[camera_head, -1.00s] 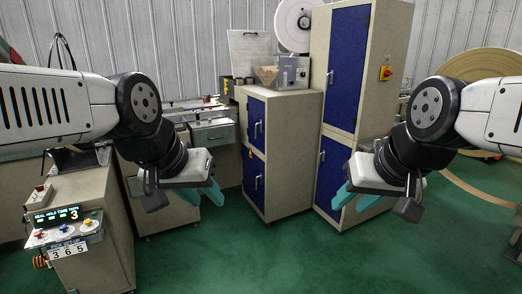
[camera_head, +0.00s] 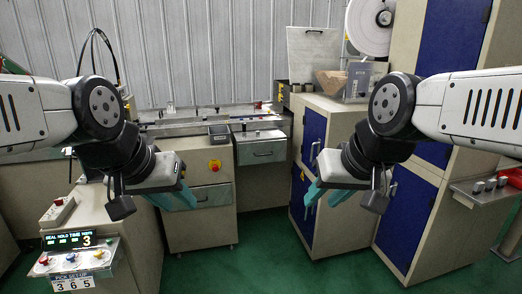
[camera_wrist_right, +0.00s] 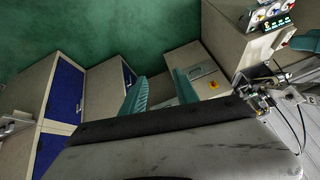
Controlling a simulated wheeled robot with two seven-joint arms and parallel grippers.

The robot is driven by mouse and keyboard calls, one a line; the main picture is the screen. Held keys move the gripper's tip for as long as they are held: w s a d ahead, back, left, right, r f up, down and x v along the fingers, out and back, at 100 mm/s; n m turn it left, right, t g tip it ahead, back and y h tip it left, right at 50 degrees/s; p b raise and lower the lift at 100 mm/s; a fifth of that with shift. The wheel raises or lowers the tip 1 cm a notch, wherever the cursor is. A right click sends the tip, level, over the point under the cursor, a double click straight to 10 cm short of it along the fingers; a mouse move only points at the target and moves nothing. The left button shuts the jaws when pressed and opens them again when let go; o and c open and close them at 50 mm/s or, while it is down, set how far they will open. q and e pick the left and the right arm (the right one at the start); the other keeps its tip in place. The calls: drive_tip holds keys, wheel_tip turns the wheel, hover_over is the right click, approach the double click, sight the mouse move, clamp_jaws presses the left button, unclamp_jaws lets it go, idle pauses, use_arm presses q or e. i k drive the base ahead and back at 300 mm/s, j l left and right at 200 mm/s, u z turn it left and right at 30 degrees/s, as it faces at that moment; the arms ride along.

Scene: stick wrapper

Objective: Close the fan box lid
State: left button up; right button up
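A light grey flat panel (camera_head: 313,53) stands upright at the back of the low blue-doored cabinet (camera_head: 333,103). It looks like a raised lid, but I cannot tell for sure that it is the fan box lid. My left gripper (camera_head: 178,200) hangs empty in front of the grey drawer cabinet, its teal fingers apart. My right gripper (camera_head: 318,194) is in front of the low blue-doored cabinet, well below and nearer than the panel. In the right wrist view its teal fingers (camera_wrist_right: 161,85) are spread, with nothing between them. Neither gripper touches the panel.
A grey box (camera_head: 358,80) and a brown piece (camera_head: 330,82) sit before the panel. A white reel (camera_head: 370,25) is behind. A control box with a display (camera_head: 72,241) stands front left. A tall cabinet (camera_head: 455,40) is at right. Green floor (camera_head: 235,270) is clear between.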

sight(310, 50)
drive_tip(key=i+z, duration=0.2)
drive_tip(key=i, duration=0.4)
drive_tip(key=i+z, duration=0.2)
drive_tip(key=i, duration=0.35)
drive_tip(key=i+j+z, duration=0.15)
drive_tip(key=i, duration=0.45)
